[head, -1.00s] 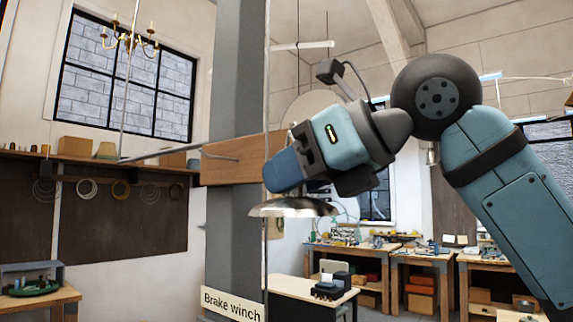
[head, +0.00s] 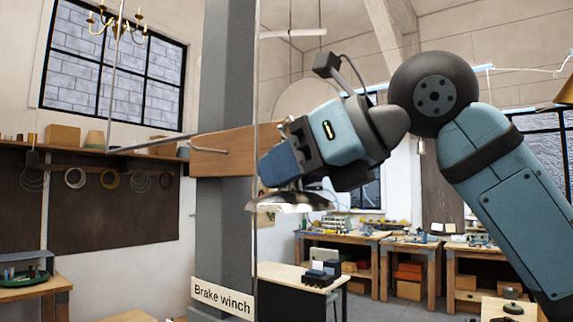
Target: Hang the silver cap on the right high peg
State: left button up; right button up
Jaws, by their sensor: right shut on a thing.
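A wooden board (head: 238,158) is fixed across a grey column in the middle of the head view. A short thin peg (head: 208,148) sticks out of its face, and a long thin rod (head: 150,143) reaches left from its left end. The board's right end is hidden behind my right gripper, so I cannot see whether a peg is there. My right gripper (head: 276,172) is shut on the silver cap (head: 290,201), a shiny shallow dome hanging just under the jaws, slightly tilted. The cap appears below the board's right end and apart from the pegs. My left gripper is not in view.
The grey column (head: 224,235) carries a "Brake winch" label (head: 222,297). A thin vertical line runs close along its right side. A white-topped table (head: 290,275) and cluttered workbenches (head: 395,240) stand behind. A chandelier (head: 117,20) hangs at upper left.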

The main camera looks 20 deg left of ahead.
jog(key=shift+f, duration=0.2)
jog(key=shift+w+f, duration=0.1)
jog(key=shift+f, duration=0.4)
dwell(0.5)
jog(key=o, duration=1.1)
jog(key=shift+c, duration=0.2)
jog(key=b+v, duration=0.2)
jog(key=v, duration=1)
dwell(0.5)
